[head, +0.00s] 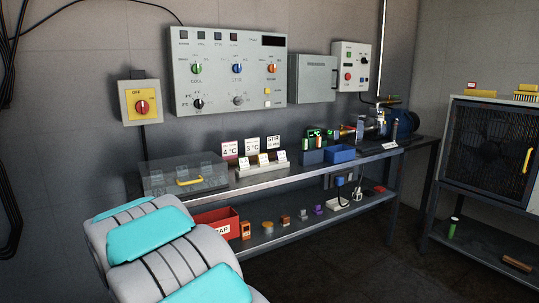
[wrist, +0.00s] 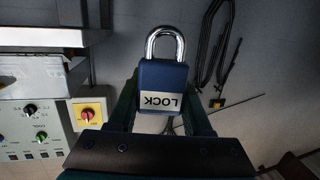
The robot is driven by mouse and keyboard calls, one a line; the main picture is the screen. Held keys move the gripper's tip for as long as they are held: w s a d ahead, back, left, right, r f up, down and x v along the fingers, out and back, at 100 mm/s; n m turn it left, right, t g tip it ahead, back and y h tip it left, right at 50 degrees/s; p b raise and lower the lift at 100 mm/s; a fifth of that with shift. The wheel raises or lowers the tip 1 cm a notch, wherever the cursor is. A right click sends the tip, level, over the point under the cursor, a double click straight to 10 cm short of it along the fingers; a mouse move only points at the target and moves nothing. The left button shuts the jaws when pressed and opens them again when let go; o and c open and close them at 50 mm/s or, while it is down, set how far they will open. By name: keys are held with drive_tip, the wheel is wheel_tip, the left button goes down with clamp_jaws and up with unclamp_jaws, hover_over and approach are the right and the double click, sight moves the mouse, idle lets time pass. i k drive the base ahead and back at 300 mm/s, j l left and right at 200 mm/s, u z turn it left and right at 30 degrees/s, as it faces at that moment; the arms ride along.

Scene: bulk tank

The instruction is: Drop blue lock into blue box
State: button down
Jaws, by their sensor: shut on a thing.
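In the wrist view my gripper (wrist: 160,108) is shut on the blue lock (wrist: 161,78), with one finger at each side of its body. The lock has a silver shackle and a white label reading LOCK, upside down in this view. A small blue box (head: 341,154) stands on the bench top in the head view, right of the middle, well apart from the lock. The gripper and lock do not show in the head view, where my grey and turquoise arm fills the lower left.
A red scrap bin (head: 216,222) and several small parts are on the lower shelf. Control panels hang behind.

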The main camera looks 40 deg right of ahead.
sight(344, 159)
drive_tip(key=k+z, duration=0.15)
drive_tip(key=z, duration=1.5)
drive_tip(key=i+j+z, duration=0.2)
drive_tip(key=j+z, duration=0.2)
drive_tip(key=i+j+z, duration=0.1)
drive_tip(key=j+z, duration=0.25)
drive_tip(key=i+j+z, duration=0.1)
drive_tip(key=j+z, duration=0.3)
